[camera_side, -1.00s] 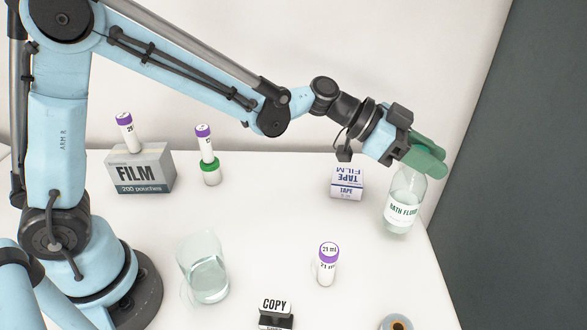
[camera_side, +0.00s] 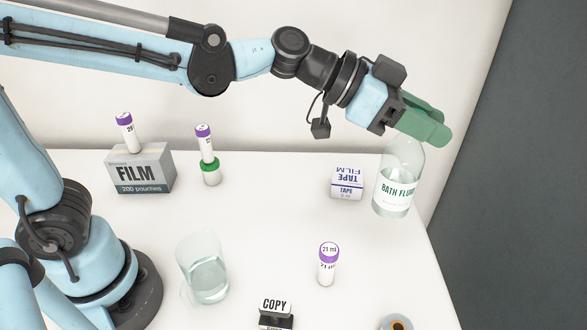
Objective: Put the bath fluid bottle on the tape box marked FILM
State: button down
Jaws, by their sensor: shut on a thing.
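The bath fluid bottle (camera_side: 396,190) is clear with a white label and pale liquid, and it hangs nearly upright from my gripper. My gripper (camera_side: 423,125) has green fingers shut on the top of the bottle, hiding its cap. The bottle's base appears clear of the table. The tape box marked FILM (camera_side: 347,183) is a small white box with blue print, lying on the table just left of the bottle in the picture. Its top lettering reads upside down, and its top looks bare.
A grey FILM pouch box (camera_side: 140,172) bears a purple-capped vial (camera_side: 126,135). Another vial (camera_side: 206,145) stands on a green-banded piece (camera_side: 211,172). A glass beaker (camera_side: 204,268), a 21 ml vial (camera_side: 328,265), a COPY stamp (camera_side: 275,308) and a round item (camera_side: 396,322) stand nearer.

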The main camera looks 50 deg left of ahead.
jog(key=w+a+r+n+t+y, duration=0.1)
jog(key=w+a+r+n+t, duration=0.15)
jog(key=a, duration=0.45)
jog(key=w+a+f, duration=0.8)
jog(key=a+f, duration=0.1)
jog(key=f, duration=0.2)
jog(key=shift+m+g, duration=0.35)
jog(key=shift+g, duration=0.1)
jog(key=shift+w+f, duration=0.1)
jog(key=shift+f, duration=0.15)
jog(key=c, duration=0.8)
grip_release()
jog(key=shift+r, duration=0.1)
